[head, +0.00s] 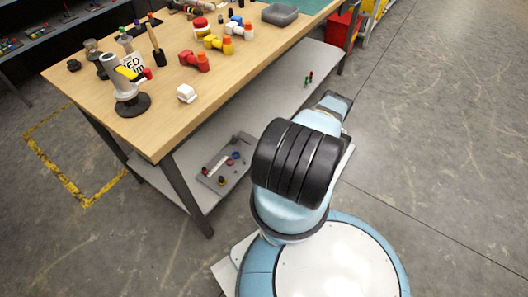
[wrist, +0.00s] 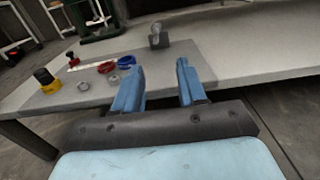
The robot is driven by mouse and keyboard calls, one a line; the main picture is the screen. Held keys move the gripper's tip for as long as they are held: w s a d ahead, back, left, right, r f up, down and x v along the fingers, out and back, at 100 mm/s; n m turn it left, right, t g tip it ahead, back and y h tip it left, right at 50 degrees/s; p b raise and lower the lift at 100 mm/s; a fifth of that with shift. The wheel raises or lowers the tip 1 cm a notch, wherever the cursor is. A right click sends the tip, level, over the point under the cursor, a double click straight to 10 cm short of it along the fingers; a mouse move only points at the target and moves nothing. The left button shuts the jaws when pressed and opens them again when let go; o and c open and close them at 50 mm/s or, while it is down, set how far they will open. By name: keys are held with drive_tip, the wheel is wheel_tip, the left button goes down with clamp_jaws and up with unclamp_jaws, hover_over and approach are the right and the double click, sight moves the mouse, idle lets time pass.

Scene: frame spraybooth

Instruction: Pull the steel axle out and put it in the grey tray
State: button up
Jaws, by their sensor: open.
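The grey tray (head: 280,19) sits at the far end of the wooden table top in the head view. I cannot pick out the steel axle for certain in either view. My gripper (wrist: 161,80) shows in the wrist view with its two blue fingers apart and nothing between them. It faces the table's lower grey shelf. A grey block with a rounded upright part (wrist: 158,38) stands on that shelf beyond the fingertips.
A grey board (head: 213,183) with red, blue and yellow parts lies on the lower shelf; its yellow-and-black part (wrist: 46,80) is left of my fingers. The wooden table (head: 160,140) overhangs the shelf and carries several coloured fittings. A table leg (head: 188,196) stands at the near corner.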

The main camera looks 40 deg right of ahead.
drive_tip(key=x, duration=1.4)
drive_tip(key=shift+a, duration=0.35)
drive_tip(key=shift+c, duration=0.5)
drive_tip(key=shift+s, duration=0.1)
clamp_jaws()
drive_tip(key=shift+s+d, duration=0.3)
drive_tip(key=shift+s, duration=0.3)
drive_tip(key=shift+v, duration=2.7)
